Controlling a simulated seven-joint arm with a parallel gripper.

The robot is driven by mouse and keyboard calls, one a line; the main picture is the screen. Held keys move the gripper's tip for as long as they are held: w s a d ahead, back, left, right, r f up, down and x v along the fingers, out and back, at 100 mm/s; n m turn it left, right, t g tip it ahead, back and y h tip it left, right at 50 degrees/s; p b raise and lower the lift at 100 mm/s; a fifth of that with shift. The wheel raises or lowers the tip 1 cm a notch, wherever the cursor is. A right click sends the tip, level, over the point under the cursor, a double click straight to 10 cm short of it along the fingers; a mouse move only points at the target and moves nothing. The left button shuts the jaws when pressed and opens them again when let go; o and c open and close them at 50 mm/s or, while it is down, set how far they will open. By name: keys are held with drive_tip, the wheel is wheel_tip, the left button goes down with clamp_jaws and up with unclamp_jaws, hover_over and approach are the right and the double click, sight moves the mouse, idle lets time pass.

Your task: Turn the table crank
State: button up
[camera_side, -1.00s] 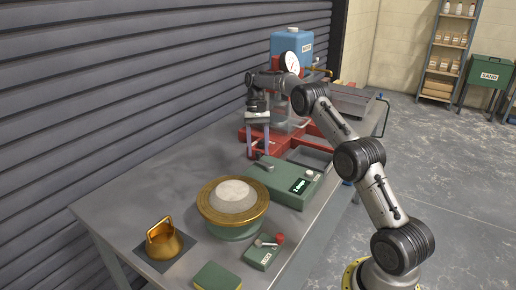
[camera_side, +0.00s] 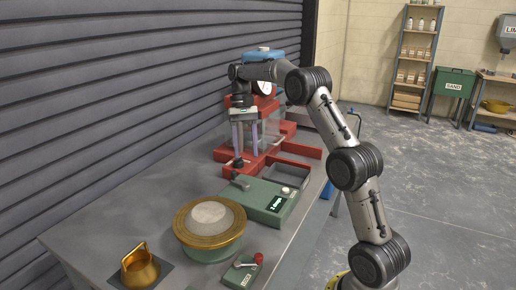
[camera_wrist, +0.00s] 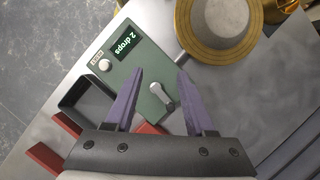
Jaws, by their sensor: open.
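A green box (camera_side: 262,203) with a lit counter stands on the bench; the counter reads "2 drops" in the wrist view (camera_wrist: 123,52). A short grey crank handle (camera_side: 240,183) sits on its top, and shows in the wrist view (camera_wrist: 161,93) between the fingers as seen from above. The round brass flow table (camera_side: 180,232) on a green base stands nearer the side camera, with a pale mortar cone (camera_side: 212,214) on it. My gripper (camera_side: 246,152) points down with its fingers apart and empty, behind and above the crank, not touching it. It also shows in the wrist view (camera_wrist: 160,72).
A small green box with a red-knobbed lever (camera_side: 258,259) and a brass mould (camera_side: 140,268) stand at the front. Red frames (camera_side: 232,165) and a blue container (camera_side: 263,53) are behind. Bare bench lies left of the flow table.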

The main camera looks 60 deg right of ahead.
drive_tip(key=s+a+r, duration=0.2)
drive_tip(key=s, duration=0.3)
drive_tip(key=shift+s+a+r, duration=0.3)
drive_tip(key=shift+a+r, duration=0.05)
drive_tip(key=s+a+r+n+t+h, duration=0.1)
drive_tip(key=s+a+r+n+t, duration=0.1)
drive_tip(key=s+a+r, duration=0.4)
drive_tip(key=s+a+r+n+t+h, duration=0.1)
drive_tip(key=s+a+r+n, duration=0.15)
drive_tip(key=a, duration=0.55)
drive_tip(key=s+a+f+n+t+h, duration=0.1)
drive_tip(key=s+a+f+n+t, duration=0.2)
drive_tip(key=s+f, duration=0.6)
drive_tip(key=s+n+t, duration=0.1)
drive_tip(key=n+t, duration=0.1)
drive_tip(key=shift+s+a+n, duration=0.2)
drive_tip(key=shift+n, duration=0.15)
drive_tip(key=shift+r, duration=0.1)
idle(0.6)
